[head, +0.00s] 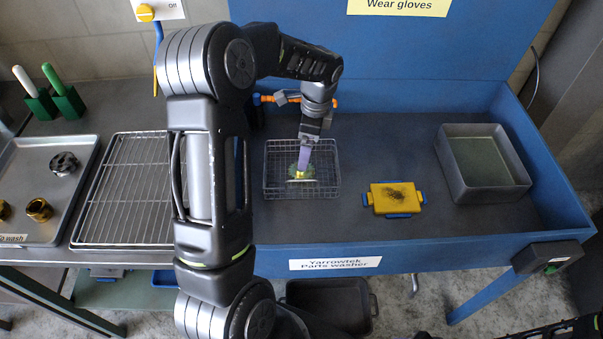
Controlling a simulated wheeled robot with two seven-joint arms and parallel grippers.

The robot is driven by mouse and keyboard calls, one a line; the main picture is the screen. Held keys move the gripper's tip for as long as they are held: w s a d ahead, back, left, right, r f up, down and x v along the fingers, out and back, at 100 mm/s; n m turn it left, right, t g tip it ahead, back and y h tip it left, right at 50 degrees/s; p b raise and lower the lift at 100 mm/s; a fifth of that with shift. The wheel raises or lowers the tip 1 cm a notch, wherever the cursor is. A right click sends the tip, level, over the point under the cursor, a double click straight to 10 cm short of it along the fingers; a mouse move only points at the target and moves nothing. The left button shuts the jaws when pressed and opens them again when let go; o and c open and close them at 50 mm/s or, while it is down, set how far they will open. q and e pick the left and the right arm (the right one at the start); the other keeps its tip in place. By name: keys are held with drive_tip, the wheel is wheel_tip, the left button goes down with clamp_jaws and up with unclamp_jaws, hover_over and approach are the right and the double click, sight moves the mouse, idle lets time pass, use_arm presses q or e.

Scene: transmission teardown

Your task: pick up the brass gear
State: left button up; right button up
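My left arm reaches over the parts washer, and its gripper (303,168) points down into a wire basket (272,183). A small yellow-green piece (300,175) shows at the fingertips inside the basket. It may be the brass gear, but it is too small and too covered to tell. I cannot tell whether the fingers are closed on it. A brass-coloured ringed part (39,209) lies on the metal tray at the left, and another (4,210) is cut by the picture edge. My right gripper is not in view.
A grey steel gear (64,163) lies on the tray (87,152), beside an empty wire rack (125,190). Right of the basket are a yellow-and-blue block (397,198) and a grey bin (455,179). Blue walls (420,90) edge the washer; its floor (385,150) is partly free.

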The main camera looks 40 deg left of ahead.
use_arm(q)
drive_tip(key=shift+f+b, duration=0.3)
drive_tip(key=shift+f, duration=0.2)
drive_tip(key=shift+s+a+f, duration=0.1)
drive_tip(key=shift+a+f, duration=0.05)
drive_tip(key=shift+f, duration=1.1)
drive_tip(key=shift+s+a+f+p, duration=0.15)
drive_tip(key=shift+f+p, duration=0.3)
drive_tip(key=shift+f, duration=0.85)
drive_tip(key=shift+s+a+f+p, duration=0.1)
drive_tip(key=shift+a+f+p, duration=0.25)
drive_tip(key=shift+f, duration=0.95)
drive_tip(key=shift+d, duration=0.1)
drive_tip(key=shift+c, duration=0.2)
drive_tip(key=shift+w, duration=0.1)
clamp_jaws()
